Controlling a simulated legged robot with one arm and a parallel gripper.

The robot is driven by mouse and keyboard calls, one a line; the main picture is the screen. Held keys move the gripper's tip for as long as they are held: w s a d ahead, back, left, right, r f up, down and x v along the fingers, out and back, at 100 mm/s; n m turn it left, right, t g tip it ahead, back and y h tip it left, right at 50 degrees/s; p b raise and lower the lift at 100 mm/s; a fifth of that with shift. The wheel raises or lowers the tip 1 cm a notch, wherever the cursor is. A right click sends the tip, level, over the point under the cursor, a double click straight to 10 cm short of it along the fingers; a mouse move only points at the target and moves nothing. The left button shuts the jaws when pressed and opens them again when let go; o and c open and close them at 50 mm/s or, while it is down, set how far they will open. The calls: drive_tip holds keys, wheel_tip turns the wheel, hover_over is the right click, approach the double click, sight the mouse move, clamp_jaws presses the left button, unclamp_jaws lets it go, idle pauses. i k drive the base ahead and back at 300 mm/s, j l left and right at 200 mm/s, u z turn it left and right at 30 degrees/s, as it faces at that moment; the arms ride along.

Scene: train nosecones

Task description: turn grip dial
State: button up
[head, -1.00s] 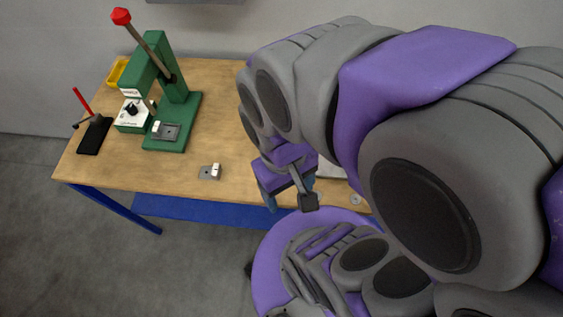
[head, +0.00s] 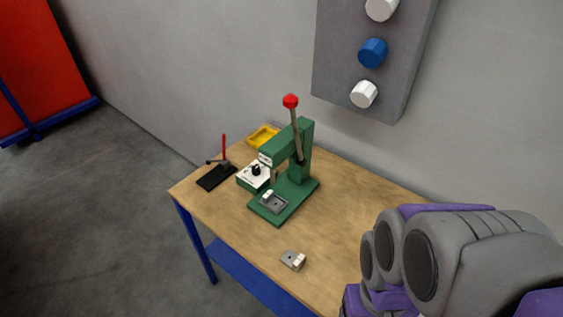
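A black dial (head: 256,169) sits on the white top of a small green box (head: 254,178), left of a green lever press (head: 289,180). The press has a red-knobbed lever (head: 291,101) and a small silver block on its base (head: 269,197). On the wall, a grey panel (head: 337,62) bears a blue knob (head: 373,52) and two white knobs (head: 364,94). I cannot tell for certain which is the grip dial. My arm is at the lower right, apart from the box and the panel. My gripper is out of view.
A wooden table (head: 335,208) with blue legs holds these things. A yellow tray (head: 262,136) stands behind the box. A black pad (head: 215,177) with a red-handled tool (head: 224,148) lies at the left. A small metal piece (head: 293,261) lies near the front edge. Open floor lies left.

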sight(256, 171)
drive_tip(key=i+j, duration=0.15)
drive_tip(key=j, duration=0.3)
drive_tip(key=i+j, duration=0.15)
drive_tip(key=j, duration=0.3)
drive_tip(key=i+j+z, duration=0.1)
drive_tip(key=j, duration=0.35)
drive_tip(key=i+j, duration=0.15)
drive_tip(key=j, duration=0.3)
drive_tip(key=i+j+z, duration=0.1)
drive_tip(key=j, duration=0.4)
drive_tip(key=i+j, duration=0.15)
drive_tip(key=j, duration=0.3)
